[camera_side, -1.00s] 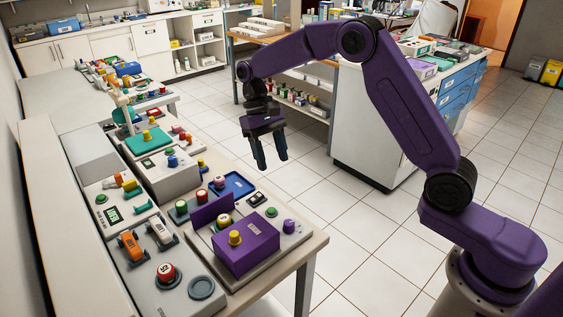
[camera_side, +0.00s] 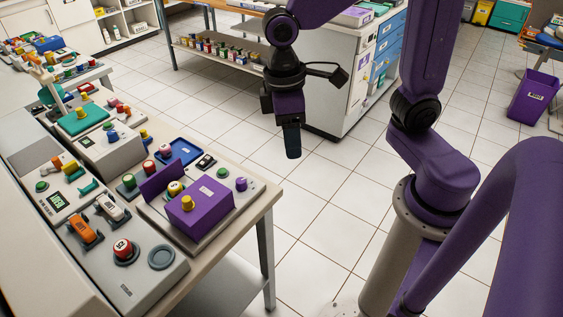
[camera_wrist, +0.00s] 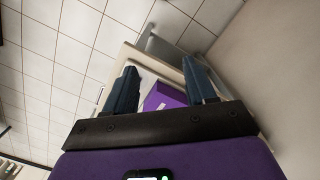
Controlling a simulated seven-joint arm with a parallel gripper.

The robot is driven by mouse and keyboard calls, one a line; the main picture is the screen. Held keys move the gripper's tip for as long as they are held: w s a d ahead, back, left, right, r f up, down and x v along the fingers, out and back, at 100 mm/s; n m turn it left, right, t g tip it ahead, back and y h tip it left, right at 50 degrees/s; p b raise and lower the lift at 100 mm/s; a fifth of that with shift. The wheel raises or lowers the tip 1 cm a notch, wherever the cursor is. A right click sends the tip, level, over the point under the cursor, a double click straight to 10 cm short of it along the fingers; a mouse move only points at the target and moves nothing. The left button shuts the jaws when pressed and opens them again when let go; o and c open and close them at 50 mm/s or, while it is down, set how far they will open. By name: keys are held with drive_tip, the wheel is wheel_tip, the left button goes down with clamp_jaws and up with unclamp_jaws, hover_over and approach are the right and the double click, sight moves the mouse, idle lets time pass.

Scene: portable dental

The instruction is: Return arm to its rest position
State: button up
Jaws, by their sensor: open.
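My gripper (camera_side: 291,140) hangs with its fingers pointing down, over the floor to the right of the bench. In the side view its fingers overlap, seen edge-on. In the wrist view my gripper (camera_wrist: 160,85) shows two blue-grey fingers spread apart, with nothing between them touching either one. My purple arm is raised at the upper right of the side view. The purple box (camera_side: 200,208) with a yellow knob sits on the bench, apart from my gripper. Part of a purple box (camera_wrist: 163,98) shows beyond the fingers in the wrist view.
The bench (camera_side: 262,202) holds a blue tray (camera_side: 180,151), a red button (camera_side: 123,247) and several small devices. A white drawer cabinet (camera_side: 335,90) stands behind my gripper. A purple bin (camera_side: 533,97) stands at the right. Tiled floor (camera_side: 325,200) lies open below my gripper.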

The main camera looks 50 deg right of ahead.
drive_tip(key=s+d+f+n+t+y, duration=0.1)
drive_tip(key=s+d+n, duration=0.3)
drive_tip(key=s, duration=0.7)
drive_tip(key=shift+s+d+f, duration=0.2)
drive_tip(key=shift+d+f, duration=0.1)
drive_tip(key=shift+d, duration=0.5)
